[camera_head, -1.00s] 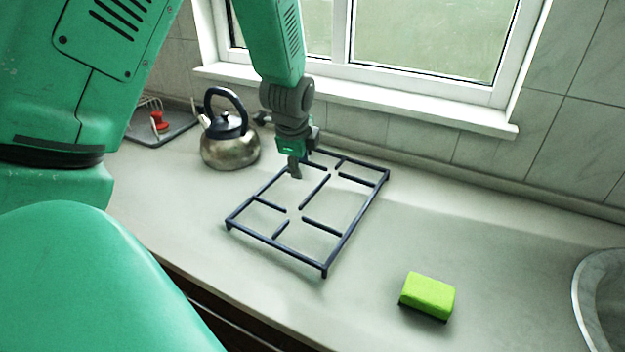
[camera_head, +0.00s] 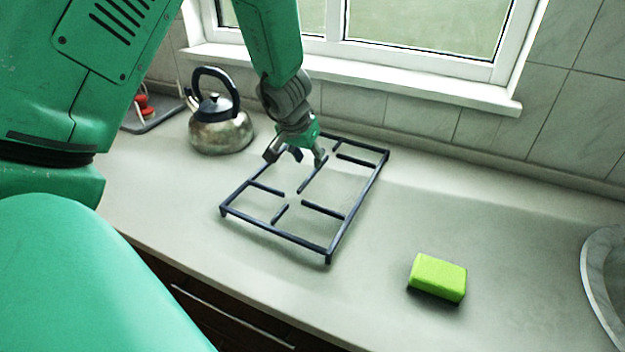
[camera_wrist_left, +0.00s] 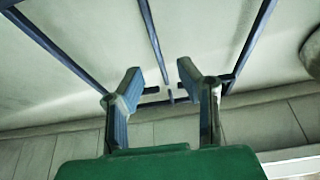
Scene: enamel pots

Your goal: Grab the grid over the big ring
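The grid (camera_head: 278,235) is a dark blue rectangular frame with inner bars, lying on the counter near the middle. It also shows in the left wrist view (camera_wrist_left: 252,45), with its bars running away from the fingers. My left gripper (camera_head: 296,157) is over the far left part of the grid. In the left wrist view the fingers (camera_wrist_left: 160,80) are spread apart with nothing held, and grid bars show beyond and between them. I cannot tell whether a finger touches the grid. I see no big ring that I can make out. My right gripper is not in view.
A metal kettle (camera_head: 220,133) with a dark handle stands left of the grid. A green sponge (camera_head: 438,277) lies at the front right. A round sink (camera_head: 597,285) is at the right edge. A window sill (camera_head: 420,85) and tiled wall bound the back.

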